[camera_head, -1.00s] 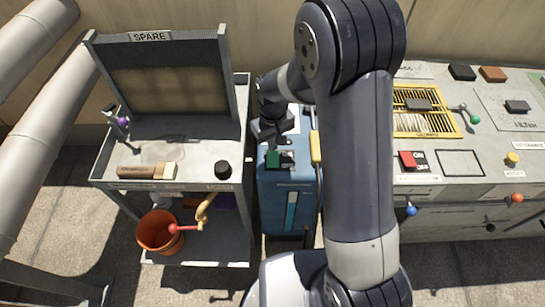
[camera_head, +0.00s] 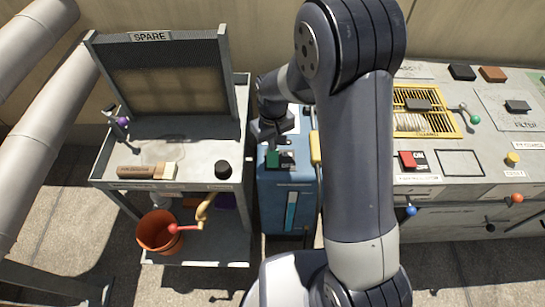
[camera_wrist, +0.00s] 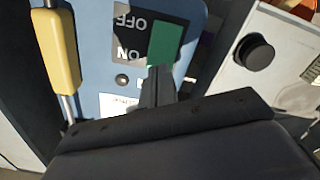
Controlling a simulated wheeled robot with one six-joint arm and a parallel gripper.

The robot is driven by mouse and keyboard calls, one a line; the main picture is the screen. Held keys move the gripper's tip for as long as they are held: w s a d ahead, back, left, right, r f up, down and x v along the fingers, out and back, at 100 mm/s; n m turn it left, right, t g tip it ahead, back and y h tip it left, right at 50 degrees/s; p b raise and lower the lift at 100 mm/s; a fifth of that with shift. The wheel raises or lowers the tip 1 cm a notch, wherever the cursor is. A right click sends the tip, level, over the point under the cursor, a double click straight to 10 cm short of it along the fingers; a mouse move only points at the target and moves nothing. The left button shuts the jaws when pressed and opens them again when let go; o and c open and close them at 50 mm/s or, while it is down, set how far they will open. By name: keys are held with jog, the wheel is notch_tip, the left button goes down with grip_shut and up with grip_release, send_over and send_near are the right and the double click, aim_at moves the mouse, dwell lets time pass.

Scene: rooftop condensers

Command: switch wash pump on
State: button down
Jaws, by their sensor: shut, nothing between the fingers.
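The wash pump looks to be the blue unit (camera_head: 275,205) between the two benches, with a level window on its front. On its top is a green rocker switch (camera_head: 272,159) beside a dark plate (camera_head: 288,159). In the wrist view the green rocker (camera_wrist: 166,42) stands next to OFF and ON lettering, which appears upside down; I cannot tell which end is pressed. My gripper (camera_head: 272,140) is shut and empty, close over the switch. In the wrist view its fingertips (camera_wrist: 158,76) are by the rocker's ON end; contact is unclear.
A yellow handle (camera_head: 315,147) stands on the pump's right side. The left bench holds a brush (camera_head: 147,171), a black knob (camera_head: 222,169) and the SPARE panel (camera_head: 165,75). The right bench has a red switch (camera_head: 408,160) and a yellow grille (camera_head: 440,100).

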jog(key=shift+f+b, duration=0.75)
jog(key=shift+f, duration=0.25)
dwell(0.4)
jog(key=shift+r, duration=0.15)
jog(key=shift+r+p, duration=2.65)
jog(key=shift+r, duration=0.75)
jog(key=shift+f, duration=0.15)
notch_tip(320, 180, down, 7)
jog(key=b, duration=0.5)
jog(key=shift+r, duration=0.2)
